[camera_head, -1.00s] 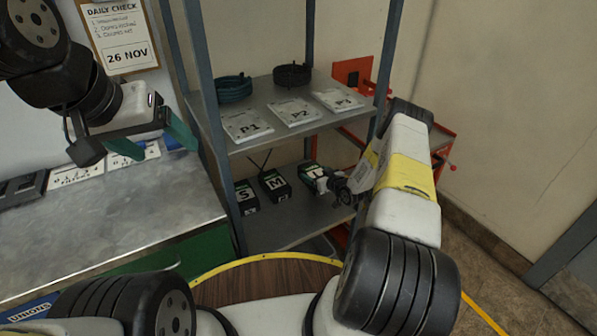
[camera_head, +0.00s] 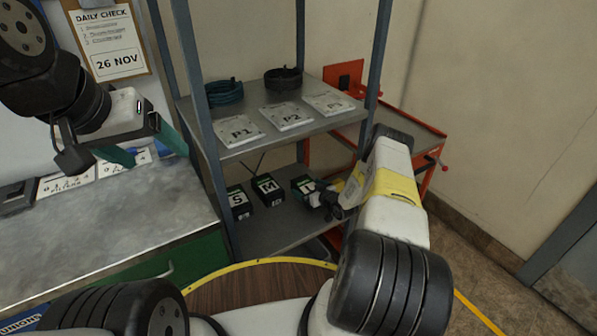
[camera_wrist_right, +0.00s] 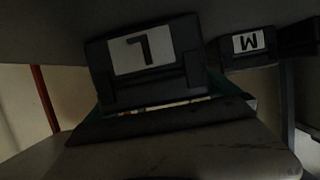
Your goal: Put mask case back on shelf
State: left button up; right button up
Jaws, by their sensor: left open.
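The mask case marked L (camera_head: 303,186) is a small black case with a white label at the right end of the row on the lower shelf (camera_head: 268,229). My right gripper (camera_head: 318,194) reaches it from the right, small and partly hidden by my arm. In the right wrist view, the L case (camera_wrist_right: 146,62) appears upside down, with teal fingers against both its sides. Any gap beneath it is hard to judge. The cases marked M (camera_head: 268,189) and S (camera_head: 239,202) stand to its left. My left gripper (camera_head: 153,150) is open and empty above the metal bench.
The upper shelf (camera_head: 230,152) holds cards P1, P2 and P3 and two coiled hoses. Grey shelf posts flank the cases. A red cart (camera_head: 425,140) stands behind right. The metal bench (camera_head: 130,215) is at left. The lower shelf's front is clear.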

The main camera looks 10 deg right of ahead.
jog(key=shift+r, duration=0.15)
jog(key=v, duration=1.2)
